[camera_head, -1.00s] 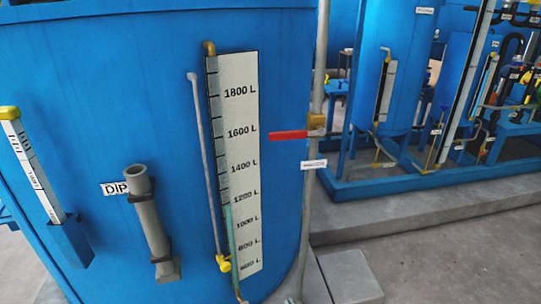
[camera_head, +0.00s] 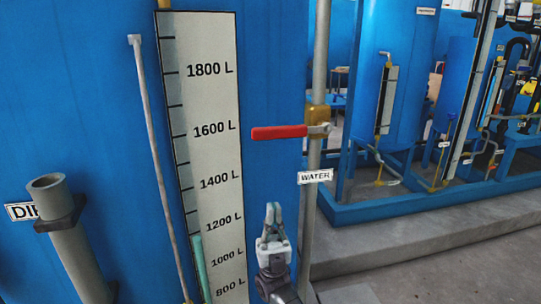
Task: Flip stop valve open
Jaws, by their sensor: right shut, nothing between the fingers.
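The stop valve has a red lever handle (camera_head: 279,132) that points left, level, across the upright grey pipe. Its brass body (camera_head: 318,122) sits on that pipe (camera_head: 322,60). A white label reading WATER (camera_head: 315,177) is on the pipe below the valve. My right gripper (camera_head: 272,212) points up in the lower middle, below the red handle and apart from it. Its fingers are close together with nothing between them. My left gripper is not in view.
The large blue tank (camera_head: 80,100) fills the left, with a litre scale board (camera_head: 212,150), a thin grey tube (camera_head: 155,150) and a grey dip pipe (camera_head: 75,250). Other blue tanks (camera_head: 395,70) stand on a blue frame behind right. Air around the handle is clear.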

